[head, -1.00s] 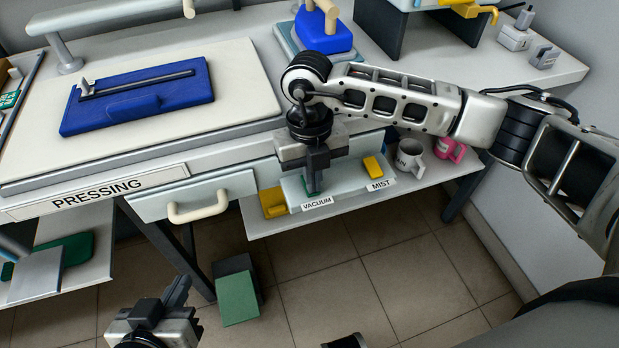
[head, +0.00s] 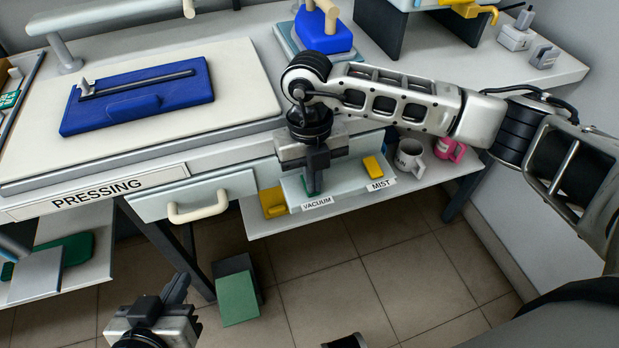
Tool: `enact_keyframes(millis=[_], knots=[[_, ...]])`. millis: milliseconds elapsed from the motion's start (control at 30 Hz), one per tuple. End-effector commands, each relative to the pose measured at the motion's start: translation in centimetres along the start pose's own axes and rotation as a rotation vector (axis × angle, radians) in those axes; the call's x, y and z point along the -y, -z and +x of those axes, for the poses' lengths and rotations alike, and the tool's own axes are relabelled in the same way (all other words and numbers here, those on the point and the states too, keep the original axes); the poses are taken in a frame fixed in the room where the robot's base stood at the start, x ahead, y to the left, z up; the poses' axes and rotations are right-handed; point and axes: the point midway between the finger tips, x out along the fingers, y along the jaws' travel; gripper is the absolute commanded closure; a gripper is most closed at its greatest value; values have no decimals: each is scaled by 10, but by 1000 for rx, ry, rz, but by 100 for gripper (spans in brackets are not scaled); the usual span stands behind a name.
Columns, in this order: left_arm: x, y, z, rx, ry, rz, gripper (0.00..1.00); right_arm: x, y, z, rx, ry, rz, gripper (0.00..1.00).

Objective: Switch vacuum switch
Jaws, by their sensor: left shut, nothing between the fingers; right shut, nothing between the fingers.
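The vacuum switch (head: 308,183) is a small green rocker on the pale control panel under the table, just behind the VACUUM label (head: 317,203). My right gripper (head: 317,188) is shut and empty, pointing down right at this switch and hiding much of it. I cannot tell whether it touches the switch or which way the switch is tipped. A yellow switch (head: 373,167) stands behind the MIST label (head: 381,184), to the right. My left gripper (head: 181,289) is shut and empty, low at the left over the floor.
A drawer with a cream handle (head: 198,207) is left of the panel. Grey and pink mugs (head: 449,149) stand on the shelf to the right. A green-and-grey pedal (head: 238,298) is on the floor.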

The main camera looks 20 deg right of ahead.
Motion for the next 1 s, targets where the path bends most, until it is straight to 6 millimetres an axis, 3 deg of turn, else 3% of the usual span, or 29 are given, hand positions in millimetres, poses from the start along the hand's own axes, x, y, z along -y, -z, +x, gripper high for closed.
enact_keyframes(millis=[33, 367, 833, 1000], knots=[[0, -2, 0, 2, 0, 0, 100, 0, 2, 8, -9, 1, 2, 100], [0, -4, -2, 10, 0, -3, 100, -1, 2, 7, -9, 1, 1, 100], [-4, 23, -16, 8, 0, -3, 100, -1, 1, -40, -4, -1, -1, 100], [-5, 28, -17, 2, 0, -1, 100, -1, 1, -48, -4, 0, -1, 100]])
